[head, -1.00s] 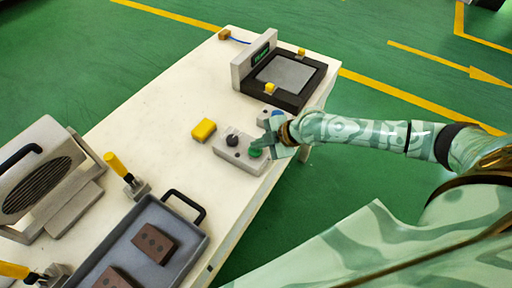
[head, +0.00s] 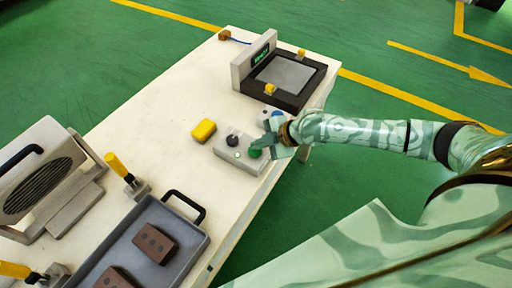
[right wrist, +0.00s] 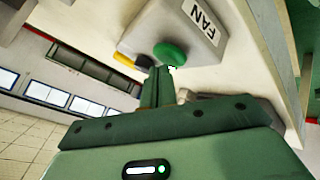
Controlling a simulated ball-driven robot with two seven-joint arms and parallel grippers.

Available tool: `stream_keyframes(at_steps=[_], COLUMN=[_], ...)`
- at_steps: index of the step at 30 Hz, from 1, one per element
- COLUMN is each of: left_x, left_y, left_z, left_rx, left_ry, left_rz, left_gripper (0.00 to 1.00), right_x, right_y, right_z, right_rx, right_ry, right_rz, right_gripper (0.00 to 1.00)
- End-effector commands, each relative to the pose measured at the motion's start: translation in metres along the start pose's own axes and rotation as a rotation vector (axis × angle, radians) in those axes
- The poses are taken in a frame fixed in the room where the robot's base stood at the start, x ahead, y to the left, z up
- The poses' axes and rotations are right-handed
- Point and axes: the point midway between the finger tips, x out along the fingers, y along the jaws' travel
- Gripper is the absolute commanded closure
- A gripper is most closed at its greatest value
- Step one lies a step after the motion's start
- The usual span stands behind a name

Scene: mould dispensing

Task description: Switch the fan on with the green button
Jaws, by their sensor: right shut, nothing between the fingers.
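The grey control box (head: 228,152) sits on the table and carries a green button (head: 255,153) and a black knob (head: 232,140). In the right wrist view the green button (right wrist: 170,53) stands beside a FAN label (right wrist: 206,20). My right gripper (head: 262,144) is shut and empty, its fingertips right at the green button. In the right wrist view the fingertips (right wrist: 158,72) overlap the button's lower edge; I cannot tell whether they touch it. The fan (head: 45,185), a grey housing with a dark grille, stands at the left. My left gripper is not in view.
A black-framed plate device with an upright display (head: 258,60) stands at the far end. A grey tray (head: 192,236) with brown blocks and yellow-handled clamps (head: 118,165) are nearer. The table's middle is clear.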

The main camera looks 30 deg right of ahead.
Motion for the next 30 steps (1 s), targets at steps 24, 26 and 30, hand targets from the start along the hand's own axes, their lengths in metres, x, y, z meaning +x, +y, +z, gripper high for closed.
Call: stream_keyframes(at_steps=[24,26,30], left_x=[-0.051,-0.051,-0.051], left_y=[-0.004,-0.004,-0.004], left_z=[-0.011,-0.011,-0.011], left_rx=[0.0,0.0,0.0], left_ry=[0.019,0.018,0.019], left_rz=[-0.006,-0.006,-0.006], left_gripper=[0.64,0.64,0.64], right_x=[-0.042,-0.042,-0.042], right_y=[0.03,0.03,0.03], right_z=[-0.03,-0.03,-0.03], right_rx=[0.0,0.0,0.0], right_ry=[0.0,0.0,0.0], right_rz=[0.0,0.0,0.0], right_gripper=[1.0,1.0,1.0])
